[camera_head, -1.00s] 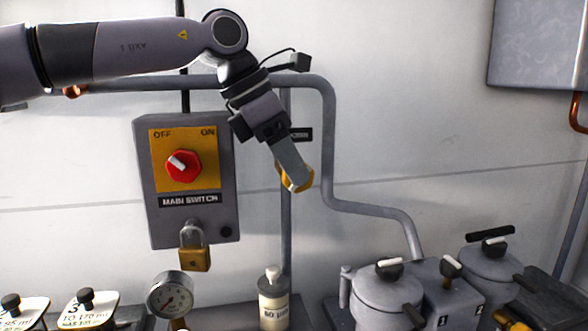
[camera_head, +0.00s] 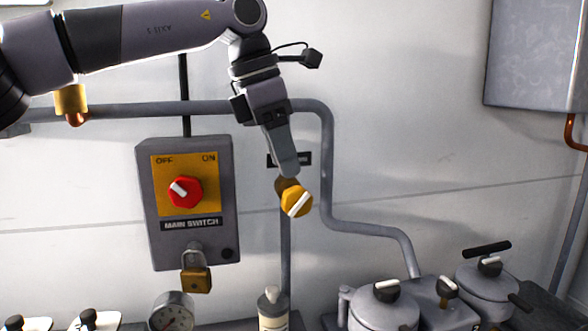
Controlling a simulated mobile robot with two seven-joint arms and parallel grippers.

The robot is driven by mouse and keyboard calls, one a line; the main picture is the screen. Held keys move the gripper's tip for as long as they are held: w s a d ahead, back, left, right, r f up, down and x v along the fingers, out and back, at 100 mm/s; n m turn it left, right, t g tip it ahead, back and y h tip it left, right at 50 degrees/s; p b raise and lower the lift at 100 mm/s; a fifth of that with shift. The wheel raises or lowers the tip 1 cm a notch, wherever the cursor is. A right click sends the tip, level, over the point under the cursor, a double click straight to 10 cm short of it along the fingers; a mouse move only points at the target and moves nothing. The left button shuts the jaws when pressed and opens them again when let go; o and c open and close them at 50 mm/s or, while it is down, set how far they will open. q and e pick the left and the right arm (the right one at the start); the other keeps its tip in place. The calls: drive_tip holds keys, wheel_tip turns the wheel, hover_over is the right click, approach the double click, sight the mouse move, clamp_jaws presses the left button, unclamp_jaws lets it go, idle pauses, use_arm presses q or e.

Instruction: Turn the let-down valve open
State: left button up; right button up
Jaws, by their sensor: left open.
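The let-down valve is a yellow knob (camera_head: 296,200) with a white bar across its face, on the vertical pipe in the middle. The bar is tilted, from lower left to upper right. A dark label (camera_head: 302,159) sits behind it, mostly hidden by my gripper. My left gripper (camera_head: 289,171) points down, with its fingertips just above the knob's top left. It is open, holds nothing, and is seen edge-on; I cannot tell whether it touches the knob. My right gripper is not in view.
A grey main switch box (camera_head: 146,215) with a red knob (camera_head: 185,191) and a brass padlock (camera_head: 196,279) hangs to the left. A gauge (camera_head: 172,312), a bottle (camera_head: 272,310) and lidded pots (camera_head: 383,308) stand below.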

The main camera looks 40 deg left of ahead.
sight(303, 188)
use_arm(q)
drive_tip(key=w+d+g+p, duration=0.1)
drive_tip(key=w+d+g+y+p, duration=0.1)
drive_tip(key=p, duration=0.1)
drive_tip(key=shift+r+y, duration=0.3)
drive_tip(key=shift+r, duration=0.05)
drive_tip(key=shift+w+d+f+g+p, duration=0.1)
drive_tip(key=shift+d+f+g+p, duration=0.1)
drive_tip(key=shift+f+g+p, duration=0.1)
drive_tip(key=shift+f, duration=3.55)
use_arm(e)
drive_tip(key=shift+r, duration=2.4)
use_arm(q)
drive_tip(key=c, duration=1)
